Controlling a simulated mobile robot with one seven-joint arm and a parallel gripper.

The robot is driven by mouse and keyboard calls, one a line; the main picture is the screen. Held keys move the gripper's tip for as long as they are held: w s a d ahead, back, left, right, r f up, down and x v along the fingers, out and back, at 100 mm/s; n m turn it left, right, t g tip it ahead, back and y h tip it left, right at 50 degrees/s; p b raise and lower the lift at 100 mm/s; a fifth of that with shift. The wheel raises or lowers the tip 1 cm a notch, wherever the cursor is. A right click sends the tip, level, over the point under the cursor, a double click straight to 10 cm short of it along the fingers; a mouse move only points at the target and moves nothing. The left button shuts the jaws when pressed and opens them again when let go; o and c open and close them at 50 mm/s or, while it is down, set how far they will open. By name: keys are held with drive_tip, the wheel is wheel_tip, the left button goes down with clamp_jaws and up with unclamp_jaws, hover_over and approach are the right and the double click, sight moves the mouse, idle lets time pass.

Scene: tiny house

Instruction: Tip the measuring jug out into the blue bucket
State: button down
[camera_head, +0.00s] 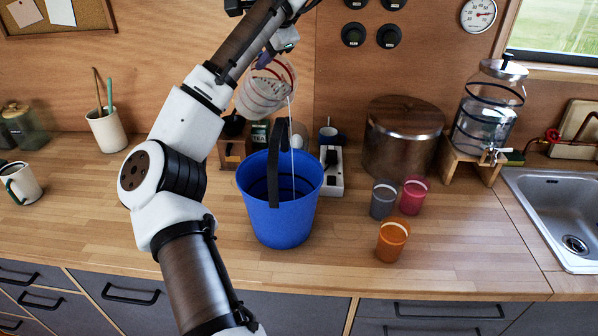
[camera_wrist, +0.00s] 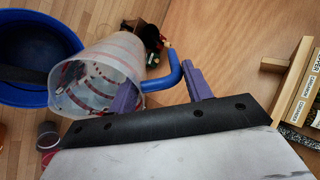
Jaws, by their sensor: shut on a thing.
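The blue bucket (camera_head: 285,218) stands upright on the wooden counter, its dark handle raised. The clear measuring jug (camera_head: 262,95) with red markings is tilted above the bucket's back rim. A thin pale stream runs from its lip down into the bucket. My gripper (camera_head: 266,60) is above the jug, partly hidden by my arm in the head view. In the wrist view, my gripper (camera_wrist: 160,88) has its purple fingers on either side of the jug's blue handle (camera_wrist: 176,72) and is shut on it. The jug (camera_wrist: 100,72) points its mouth beside the bucket (camera_wrist: 66,36). The liquid level inside is unclear.
Several cups stand right of the bucket: grey (camera_head: 383,200), pink (camera_head: 413,196) and orange (camera_head: 392,242). A wooden-looking drum (camera_head: 402,140), water dispenser (camera_head: 487,110) and sink (camera_head: 565,215) are farther right.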

drive_tip(key=shift+s+d+r+t+y, duration=0.1)
drive_tip(key=shift+s+d+t+y, duration=0.5)
drive_tip(key=shift+s+t+y, duration=0.15)
idle(1.6)
drive_tip(key=shift+s+d+r+t+y+b, duration=0.55)
drive_tip(key=shift+t+b, duration=0.1)
drive_tip(key=shift+b, duration=1)
idle(0.9)
